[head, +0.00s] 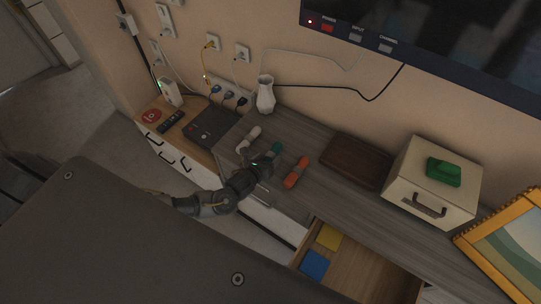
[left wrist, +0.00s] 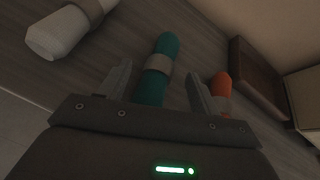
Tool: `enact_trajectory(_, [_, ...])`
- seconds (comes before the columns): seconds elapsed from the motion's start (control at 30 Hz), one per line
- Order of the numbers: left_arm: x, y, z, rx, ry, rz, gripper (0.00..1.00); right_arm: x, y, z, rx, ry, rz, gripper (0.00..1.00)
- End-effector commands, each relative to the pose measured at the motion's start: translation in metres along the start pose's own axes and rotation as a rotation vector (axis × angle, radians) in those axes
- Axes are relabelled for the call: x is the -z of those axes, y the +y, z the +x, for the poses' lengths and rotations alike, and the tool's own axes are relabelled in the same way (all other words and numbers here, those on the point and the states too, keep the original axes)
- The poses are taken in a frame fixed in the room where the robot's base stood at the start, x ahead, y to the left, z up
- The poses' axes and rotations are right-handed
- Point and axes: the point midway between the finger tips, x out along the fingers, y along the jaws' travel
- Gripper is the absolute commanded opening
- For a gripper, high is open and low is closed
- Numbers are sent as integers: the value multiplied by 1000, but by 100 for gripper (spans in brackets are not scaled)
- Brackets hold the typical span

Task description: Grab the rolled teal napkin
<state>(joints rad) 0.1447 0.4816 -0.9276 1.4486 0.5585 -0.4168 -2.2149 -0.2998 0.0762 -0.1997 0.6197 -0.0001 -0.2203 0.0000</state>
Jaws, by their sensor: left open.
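The rolled teal napkin (left wrist: 169,46) with a grey band lies on the grey wood top. In the left wrist view it runs between the two fingers of my open left gripper (left wrist: 160,88). In the head view only an end of the teal napkin (head: 277,148) shows beside my left gripper (head: 268,160), which hides the rest. I cannot tell whether the fingers touch it. My right gripper is not in view.
A white rolled napkin (head: 249,138) lies to the left and an orange one (head: 297,171) to the right. A white vase (head: 265,95) stands behind. A brown box (head: 357,161) and a cream box (head: 430,186) stand further right. An open drawer (head: 365,265) juts out in front.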

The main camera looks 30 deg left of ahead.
Motion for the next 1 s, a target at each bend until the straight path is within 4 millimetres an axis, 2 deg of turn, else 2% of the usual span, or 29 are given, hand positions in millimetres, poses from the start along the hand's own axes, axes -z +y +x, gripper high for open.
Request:
enact_trajectory(0.17, [0,0,17,-1,0,-1,63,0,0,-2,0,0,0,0])
enact_trajectory(0.43, [0,1,19,-1,1,0,63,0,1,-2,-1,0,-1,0])
enact_trajectory(0.8, [0,1,19,-1,1,0,15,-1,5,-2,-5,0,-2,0])
enact_trajectory(1.0, [0,1,19,-1,1,0,13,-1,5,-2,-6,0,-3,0])
